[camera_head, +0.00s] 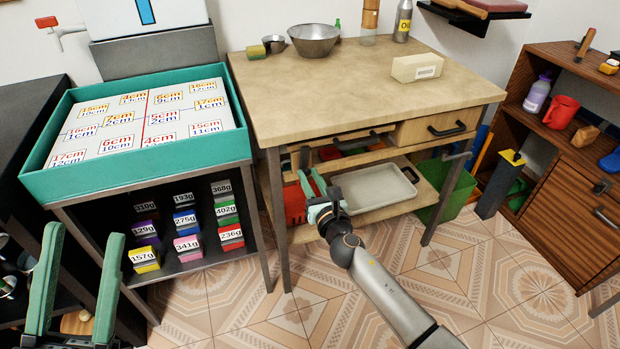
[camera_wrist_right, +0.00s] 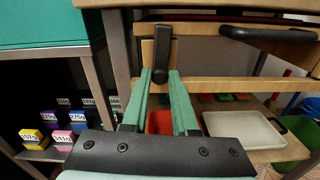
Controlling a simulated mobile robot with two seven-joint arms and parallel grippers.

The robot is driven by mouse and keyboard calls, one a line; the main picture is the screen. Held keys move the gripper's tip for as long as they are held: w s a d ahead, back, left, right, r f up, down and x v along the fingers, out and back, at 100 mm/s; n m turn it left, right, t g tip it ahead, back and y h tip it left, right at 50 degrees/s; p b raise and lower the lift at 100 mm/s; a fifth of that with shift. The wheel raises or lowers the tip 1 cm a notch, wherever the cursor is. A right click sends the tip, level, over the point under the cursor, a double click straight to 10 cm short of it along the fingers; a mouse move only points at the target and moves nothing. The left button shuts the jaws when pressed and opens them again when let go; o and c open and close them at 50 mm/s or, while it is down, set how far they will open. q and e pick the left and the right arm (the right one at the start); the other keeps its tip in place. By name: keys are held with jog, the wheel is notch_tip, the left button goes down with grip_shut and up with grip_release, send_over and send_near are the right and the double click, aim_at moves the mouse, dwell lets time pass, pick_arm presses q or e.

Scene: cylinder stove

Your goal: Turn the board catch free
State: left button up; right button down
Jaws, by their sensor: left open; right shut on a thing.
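The board catch (camera_wrist_right: 161,48) is a dark upright bar on the wooden front under the table top, at the upper middle of the right wrist view. In the head view the catch (camera_head: 304,157) is a small dark piece at the table's front left. My right gripper (camera_wrist_right: 160,78) is shut on the lower end of the catch, its green fingers reaching up from below. In the head view my right gripper (camera_head: 311,176) is below the table's front edge and hides part of this area. My left gripper (camera_head: 83,235) is open and empty at the lower left, far from the catch.
A drawer (camera_head: 437,129) with a dark handle is right of the catch. A white tray (camera_head: 375,190) and a red container (camera_head: 294,203) stand on the lower shelf. A teal-rimmed tray table (camera_head: 150,158) with weight blocks below stands left. Tiled floor in front is open.

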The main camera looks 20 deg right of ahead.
jog(key=m, duration=0.4)
jog(key=shift+f+b, duration=0.1)
jog(key=shift+b, duration=0.25)
jog(key=m, duration=0.8)
jog(key=shift+d+b, duration=0.1)
jog(key=shift+b, duration=0.25)
jog(key=m, duration=0.4)
jog(key=shift+m, duration=0.3)
jog(key=c, duration=0.8)
grip_release()
jog(key=shift+o, duration=0.2)
jog(key=shift+s, duration=0.1)
